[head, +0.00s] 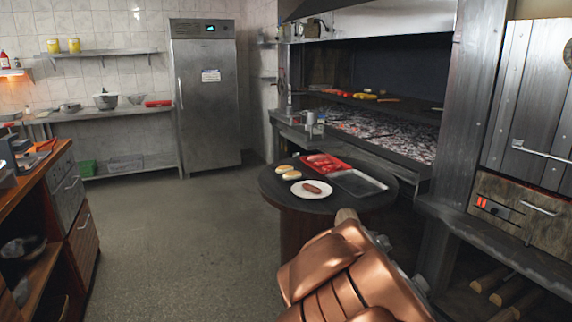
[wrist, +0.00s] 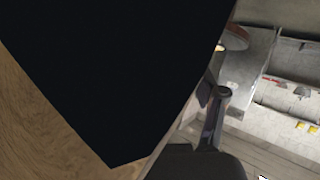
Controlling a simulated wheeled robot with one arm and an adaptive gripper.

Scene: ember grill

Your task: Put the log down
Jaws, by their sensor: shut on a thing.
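My gripper (wrist: 222,95) shows in the wrist view as a dark finger and knuckle beside the log (wrist: 55,120). It is shut on the log, whose brown wood grain fills the lower left, close to the camera. A large flat black area covers the middle of that view; I cannot tell what it is. In the head view a pale rounded end of the log (head: 346,215) shows just beyond my copper arm, in front of the round table's near edge. My fingers are hidden there by the arm.
The dark round table (head: 312,204) holds a plate with a sausage (head: 312,188), buns (head: 288,171), a red tray (head: 322,162) and a metal tray (head: 358,183). The ember grill (head: 385,130) is behind. Several logs (head: 490,279) lie low at right. Floor (head: 185,235) is clear at left.

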